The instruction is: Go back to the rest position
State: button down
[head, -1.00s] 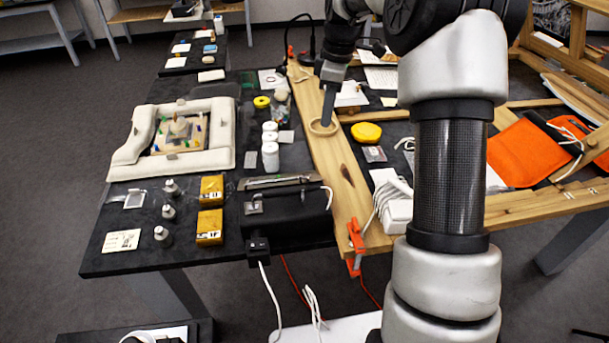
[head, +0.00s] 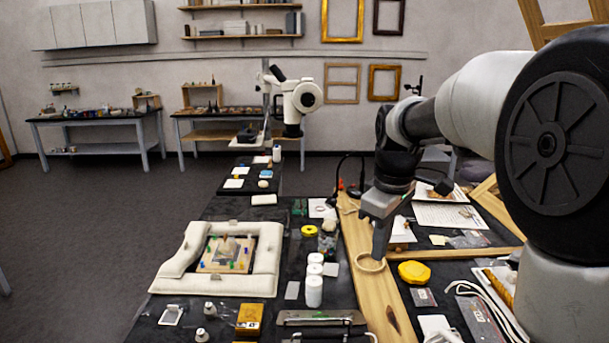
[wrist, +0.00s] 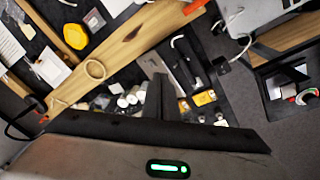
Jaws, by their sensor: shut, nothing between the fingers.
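My gripper (head: 381,240) points down over the long wooden board in the head view, just above and beside a pale ring (head: 370,263). Its fingers look closed together, with nothing held between them. In the wrist view the shut fingers (wrist: 160,88) show as one dark upright shape over the dark table. The ring also shows in the wrist view (wrist: 95,69), on the board and apart from the fingers. My arm comes in from the right of the head view and hides part of the table there.
A white padded frame (head: 265,270) with a small fragment lies left of the board. White jars (head: 314,291), a yellow disc (head: 410,272) and yellow blocks (head: 249,319) lie around. A microscope (head: 297,98) stands behind. Floor at the left is clear.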

jog(key=s+a+r+m+t+p, duration=0.1)
jog(key=s+m+t, duration=0.2)
jog(key=s+m, duration=0.6)
jog(key=s, duration=1.4)
jog(key=shift+a+r+m+t, duration=0.2)
jog(key=shift+r+m+t, duration=0.1)
jog(key=shift+r, duration=0.1)
